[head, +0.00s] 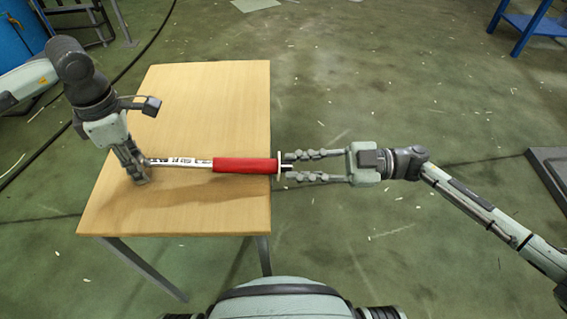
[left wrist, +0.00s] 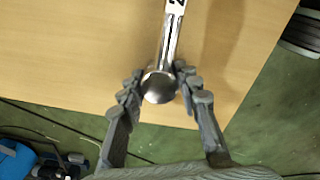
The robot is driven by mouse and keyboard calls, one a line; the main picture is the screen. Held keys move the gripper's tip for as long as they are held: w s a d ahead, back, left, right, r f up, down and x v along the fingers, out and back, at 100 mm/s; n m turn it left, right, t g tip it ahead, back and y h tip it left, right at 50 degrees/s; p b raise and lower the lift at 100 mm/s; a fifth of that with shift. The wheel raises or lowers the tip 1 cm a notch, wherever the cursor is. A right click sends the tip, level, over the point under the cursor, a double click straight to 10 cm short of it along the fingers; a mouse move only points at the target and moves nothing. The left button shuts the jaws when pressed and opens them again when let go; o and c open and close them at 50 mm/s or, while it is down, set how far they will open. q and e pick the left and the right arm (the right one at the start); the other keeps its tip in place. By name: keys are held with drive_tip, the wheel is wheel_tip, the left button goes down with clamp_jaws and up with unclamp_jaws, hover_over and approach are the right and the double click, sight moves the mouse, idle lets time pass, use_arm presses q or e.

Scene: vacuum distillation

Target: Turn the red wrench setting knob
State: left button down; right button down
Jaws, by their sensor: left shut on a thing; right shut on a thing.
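The wrench (head: 190,162) lies level across the wooden table, with a silver shaft and a red handle (head: 245,165). Its round metal head (left wrist: 159,86) sits between the fingers of my left gripper (head: 139,170), which is shut on it; the gripper also shows in the left wrist view (left wrist: 160,95). A pale disc and dark knob (head: 286,168) are at the handle's right end, just past the table's right edge. My right gripper (head: 288,167) comes from the right with its fingers on either side of the knob, shut on it. The fingers partly hide the knob.
The wooden table (head: 215,95) is otherwise bare. A blue barrel (head: 18,38) stands at the far left and a blue stand (head: 532,22) at the top right. The green floor right of the table is mostly open, with small scraps on it.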

drive_tip(key=n, duration=0.5)
drive_tip(key=n+t, duration=0.1)
drive_tip(key=n, duration=0.5)
drive_tip(key=shift+s+y, duration=0.1)
drive_tip(key=shift+y, duration=0.2)
drive_tip(key=shift+t, duration=0.3)
use_arm(q)
drive_tip(key=shift+a, duration=0.1)
use_arm(e)
drive_tip(key=c, duration=1.3)
unclamp_jaws()
drive_tip(key=shift+c, duration=0.2)
drive_tip(key=shift+d, duration=0.15)
drive_tip(key=s+d, duration=0.1)
drive_tip(key=d, duration=1)
drive_tip(key=shift+d+f, duration=0.35)
use_arm(q)
drive_tip(key=c, duration=1)
unclamp_jaws()
